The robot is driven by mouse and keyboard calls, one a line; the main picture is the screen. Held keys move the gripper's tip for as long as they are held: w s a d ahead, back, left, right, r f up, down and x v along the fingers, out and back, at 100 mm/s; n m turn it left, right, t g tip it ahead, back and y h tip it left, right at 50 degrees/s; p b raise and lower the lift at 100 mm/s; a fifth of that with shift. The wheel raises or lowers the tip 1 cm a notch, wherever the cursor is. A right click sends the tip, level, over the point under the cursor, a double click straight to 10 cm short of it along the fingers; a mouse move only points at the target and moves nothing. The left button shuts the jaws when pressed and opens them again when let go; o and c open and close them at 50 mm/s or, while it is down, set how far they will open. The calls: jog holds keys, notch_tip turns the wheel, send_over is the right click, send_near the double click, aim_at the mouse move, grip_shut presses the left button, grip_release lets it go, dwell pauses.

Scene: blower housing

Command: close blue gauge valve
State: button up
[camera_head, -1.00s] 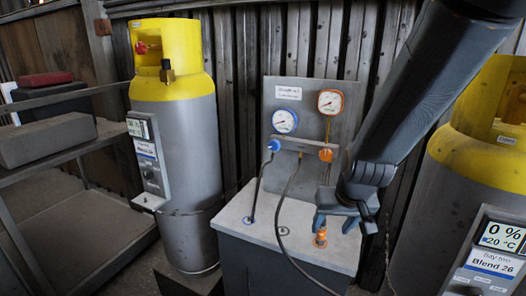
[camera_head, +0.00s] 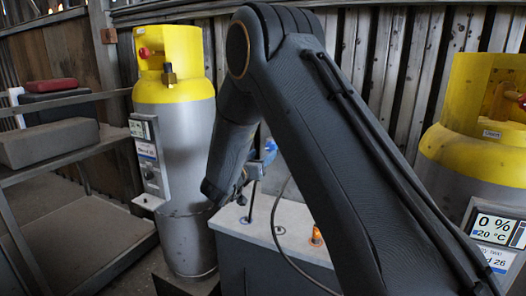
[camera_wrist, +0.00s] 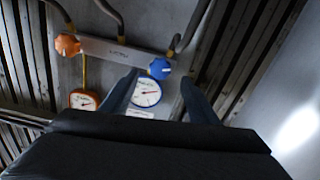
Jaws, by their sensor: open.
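The blue gauge valve knob (camera_wrist: 160,68) shows in the wrist view on a grey manifold bar, beside the white-faced blue gauge (camera_wrist: 146,93). My gripper (camera_wrist: 159,80) is open, with one finger on either side of the blue knob in this view. I cannot tell whether the fingers touch it. In the head view my arm covers most of the gauge panel. Only a blue patch (camera_head: 270,146), probably the knob, shows by a gripper finger.
An orange valve knob (camera_wrist: 68,45) and orange gauge (camera_wrist: 84,100) sit on the same panel. Yellow-topped grey cylinders stand left (camera_head: 180,180) and right (camera_head: 475,155) of the bench (camera_head: 290,222). A shelf (camera_head: 85,220) is at left. A dark hose crosses the bench.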

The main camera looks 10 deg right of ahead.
aim_at(270, 148)
jog(key=p+x, duration=0.1)
jog(key=x, duration=0.5)
jog(key=shift+w+d, duration=0.2)
jog(key=shift+w, duration=0.05)
jog(key=shift+c, duration=0.4)
jog(key=c, duration=1)
